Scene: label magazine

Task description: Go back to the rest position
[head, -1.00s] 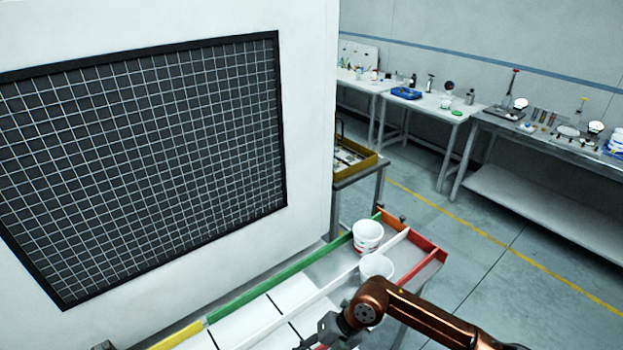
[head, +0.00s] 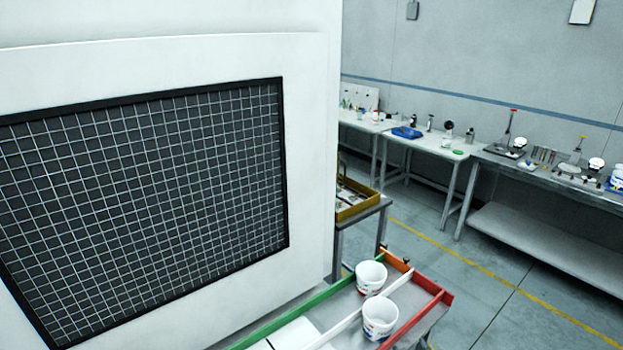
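Neither of my grippers shows in the head view, and no part of my arms is visible. Two white tubs stand upright at the right end of a low-walled tray. The farther tub (head: 371,277) is between the green wall and the white divider. The nearer tub (head: 380,318) is beside the white divider, on the red-wall side. The tray's red wall (head: 417,318) closes the right side, and its green wall (head: 290,317) runs along the machine. White sheets (head: 296,335) lie at the tray's near left, cut off by the bottom edge.
A white machine with a dark grid window (head: 150,200) fills the left. A yellow-edged tray (head: 357,203) sits on a small table behind the tubs. Benches (head: 548,178) with lab items line the back wall. Grey floor (head: 500,280) with a yellow line is clear at right.

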